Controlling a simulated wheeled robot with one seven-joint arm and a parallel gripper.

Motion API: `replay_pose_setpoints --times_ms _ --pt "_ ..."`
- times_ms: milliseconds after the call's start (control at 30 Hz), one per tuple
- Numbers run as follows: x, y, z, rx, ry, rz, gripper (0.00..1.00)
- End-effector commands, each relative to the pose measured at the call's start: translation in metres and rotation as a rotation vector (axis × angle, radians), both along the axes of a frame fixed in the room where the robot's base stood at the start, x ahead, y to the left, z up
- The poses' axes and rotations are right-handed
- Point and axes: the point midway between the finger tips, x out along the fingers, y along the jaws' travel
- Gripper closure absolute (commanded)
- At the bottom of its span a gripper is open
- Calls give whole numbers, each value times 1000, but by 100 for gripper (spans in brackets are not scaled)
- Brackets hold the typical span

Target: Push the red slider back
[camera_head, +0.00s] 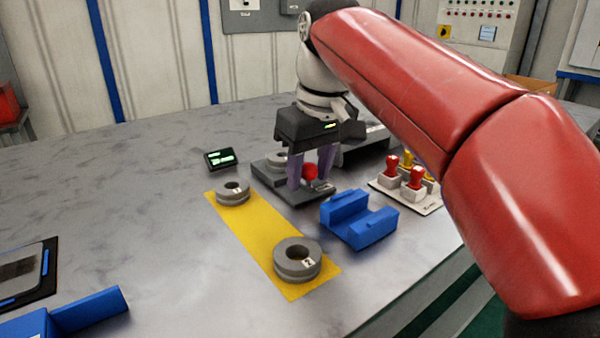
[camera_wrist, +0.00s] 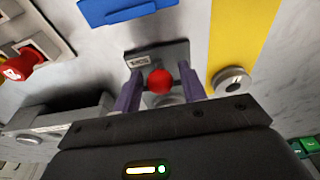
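The red slider shows as a round red knob (camera_head: 309,172) on a dark grey base plate (camera_head: 268,179) near the middle of the table. In the wrist view the knob (camera_wrist: 159,81) is between my two purple fingers, with a visible gap on each side. My gripper (camera_head: 308,183) points down over the base plate, open, with its fingertips low near the plate. It also shows in the wrist view (camera_wrist: 160,69). A grey round part (camera_head: 276,159) sits on the base behind the knob, partly hidden by my gripper. The slider's track is mostly hidden.
A blue cradle (camera_head: 372,226) stands close at the front right. A yellow strip (camera_head: 250,232) with two grey rings (camera_head: 297,260) lies at the front left. A small display (camera_head: 221,158) is to the left. Red-handled pieces (camera_head: 415,178) stand on a white board to the right.

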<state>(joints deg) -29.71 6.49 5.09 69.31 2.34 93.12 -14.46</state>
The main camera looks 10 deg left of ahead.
Motion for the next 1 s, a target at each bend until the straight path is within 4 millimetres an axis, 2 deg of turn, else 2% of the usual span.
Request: replay_pose_setpoints --times_ms 33,200,1000 --pt "0 0 0 0 0 0 66" --pt "0 0 0 0 0 0 88" --pt "3 3 0 -1 1 0 88"
